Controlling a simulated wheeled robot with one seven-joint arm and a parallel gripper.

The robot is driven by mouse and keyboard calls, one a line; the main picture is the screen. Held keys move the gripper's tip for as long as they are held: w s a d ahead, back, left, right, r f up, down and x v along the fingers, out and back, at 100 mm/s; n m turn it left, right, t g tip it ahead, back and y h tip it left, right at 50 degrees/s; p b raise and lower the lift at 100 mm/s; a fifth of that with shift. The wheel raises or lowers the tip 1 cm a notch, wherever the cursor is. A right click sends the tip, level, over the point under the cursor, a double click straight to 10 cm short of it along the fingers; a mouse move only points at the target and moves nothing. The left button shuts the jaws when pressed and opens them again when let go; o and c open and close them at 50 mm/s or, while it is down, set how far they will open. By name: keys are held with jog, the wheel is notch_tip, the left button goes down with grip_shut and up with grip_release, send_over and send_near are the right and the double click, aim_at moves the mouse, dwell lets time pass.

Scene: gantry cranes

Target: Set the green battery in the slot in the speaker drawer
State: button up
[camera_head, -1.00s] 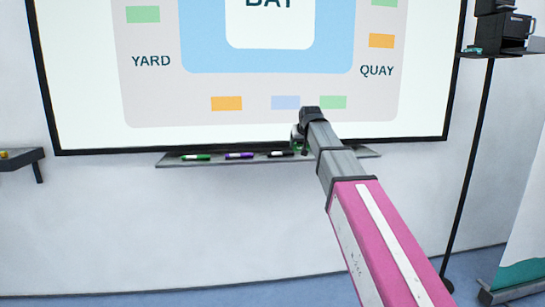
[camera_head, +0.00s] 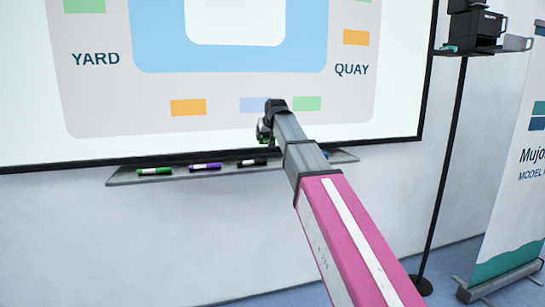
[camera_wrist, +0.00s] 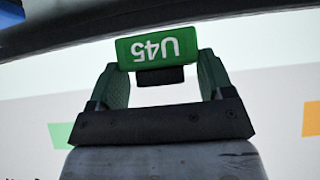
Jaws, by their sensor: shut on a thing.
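My gripper (camera_wrist: 160,70) is shut on a green battery (camera_wrist: 152,47) in the wrist view. The battery has a white label reading U45, upside down, and a dark block on its lower side. In the head view my gripper (camera_head: 265,134) is small, in front of the whiteboard's lower edge, and the battery is hard to make out there. A black device (camera_head: 475,30) stands on a shelf at the upper right, well apart from my gripper. I cannot tell whether it is the speaker, and no drawer slot shows clearly.
A whiteboard (camera_head: 375,90) fills the back wall, with a tray (camera_head: 120,180) holding several markers below it. A thin black stand (camera_head: 447,160) carries the device's shelf (camera_head: 522,43). A banner (camera_head: 515,200) stands at the right. The wall area below the tray is clear.

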jog(key=w+d+f, duration=0.1)
jog(key=d, duration=0.1)
jog(key=w+d+f, duration=0.1)
jog(key=d+f, duration=0.1)
jog(key=w+d+f, duration=0.1)
jog(key=d+f, duration=0.1)
jog(key=d, duration=0.1)
jog(key=shift+w+d, duration=0.1)
jog(key=shift+w, duration=0.15)
jog(key=shift+f, duration=1.9)
jog(key=o, duration=1)
jog(key=shift+f, duration=0.15)
jog(key=shift+o, duration=0.2)
jog(key=v, duration=1.2)
